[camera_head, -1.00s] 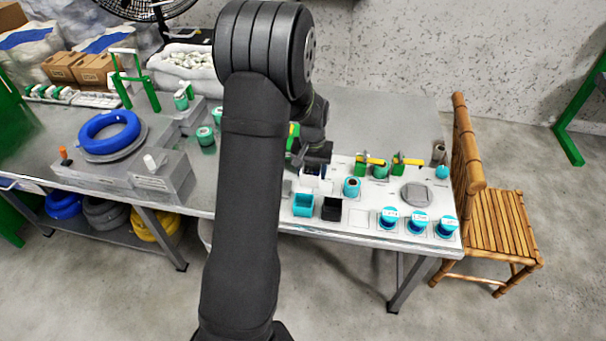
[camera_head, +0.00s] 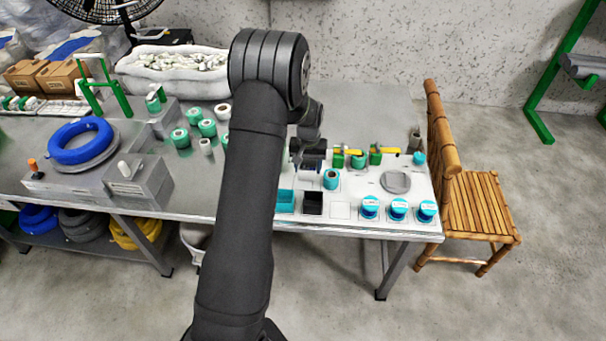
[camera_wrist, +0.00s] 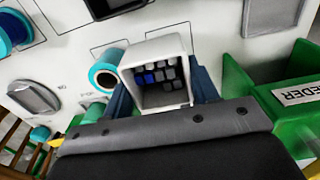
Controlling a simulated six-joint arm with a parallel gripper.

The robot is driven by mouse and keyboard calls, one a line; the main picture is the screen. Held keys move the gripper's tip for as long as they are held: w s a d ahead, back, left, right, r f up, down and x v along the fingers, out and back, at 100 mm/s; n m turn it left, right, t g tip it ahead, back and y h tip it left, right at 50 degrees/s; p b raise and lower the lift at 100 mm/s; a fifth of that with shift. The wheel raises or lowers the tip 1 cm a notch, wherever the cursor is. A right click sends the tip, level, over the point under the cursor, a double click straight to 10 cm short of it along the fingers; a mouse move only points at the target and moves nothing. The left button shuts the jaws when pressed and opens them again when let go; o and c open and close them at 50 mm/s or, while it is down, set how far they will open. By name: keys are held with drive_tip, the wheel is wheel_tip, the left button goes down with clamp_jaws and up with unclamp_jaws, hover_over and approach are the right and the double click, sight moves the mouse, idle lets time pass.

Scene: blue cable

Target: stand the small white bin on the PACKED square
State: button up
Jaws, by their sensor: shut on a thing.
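The small white bin (camera_wrist: 181,44) is between the two fingers of my gripper (camera_wrist: 163,95) in the wrist view, which are shut on it. Its open mouth faces the camera and shows several dark, grey and blue pieces inside. In the head view my gripper (camera_head: 312,160) is over the white board, mostly dark and small, and the bin under it is hard to make out. A bare outlined square (camera_head: 341,210) lies on the board between the black bin and the cyan spools. No PACKED label is readable. Whether the held bin touches the board is unclear.
A black bin (camera_head: 313,203) and a teal bin (camera_head: 285,201) stand at the board's front edge. Cyan spools (camera_head: 398,207) stand to their right. A teal roll (camera_head: 331,179) is close beside my gripper. A green FEEDER bin (camera_wrist: 262,78) is close on the wrist view's right.

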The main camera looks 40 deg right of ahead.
sight(303, 174)
drive_tip(key=shift+w+a+f, duration=0.2)
drive_tip(key=shift+w+f, duration=0.55)
drive_tip(key=shift+w, duration=0.3)
drive_tip(key=shift+f, duration=1.8)
drive_tip(key=shift+f, duration=0.2)
drive_tip(key=o, duration=1)
wheel_tip(303, 174, up, 12)
drive_tip(key=shift+r, duration=0.2)
